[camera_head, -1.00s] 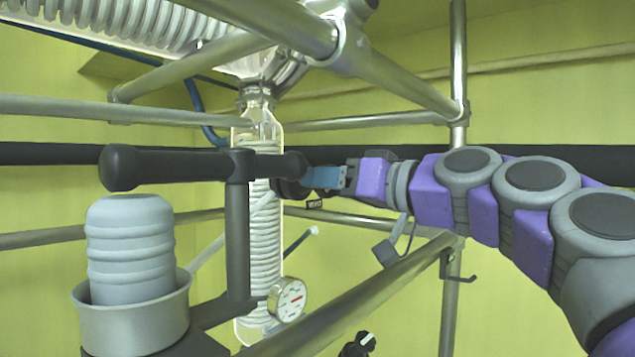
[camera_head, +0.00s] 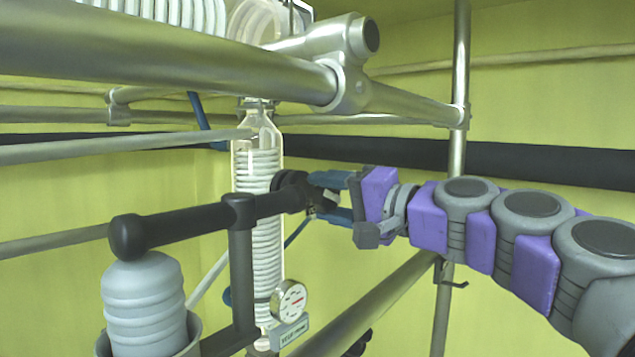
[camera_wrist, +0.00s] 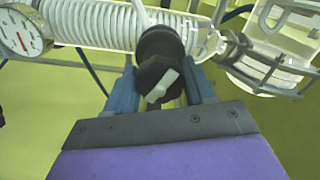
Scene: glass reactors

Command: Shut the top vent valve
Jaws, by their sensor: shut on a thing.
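The vent valve shows in the wrist view as a dark round body with a black knob (camera_wrist: 150,72) that carries a white pointer. The pointer lies slanted across the knob. In the head view the valve (camera_head: 290,190) is a black fitting at the right end of a dark horizontal pipe, in front of the coiled glass column. My gripper (camera_head: 326,197) reaches it from the right. Its blue fingers, also in the wrist view (camera_wrist: 160,80), lie on either side of the knob and are shut on it. The finger contact is partly hidden in the head view.
A thick metal rail (camera_head: 200,60) crosses above the valve. The coiled glass column (camera_head: 266,240) stands directly behind it. A pressure gauge (camera_head: 289,301) and a ribbed grey cylinder (camera_head: 143,300) are lower down. A slanted rail (camera_head: 375,290) runs below my arm.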

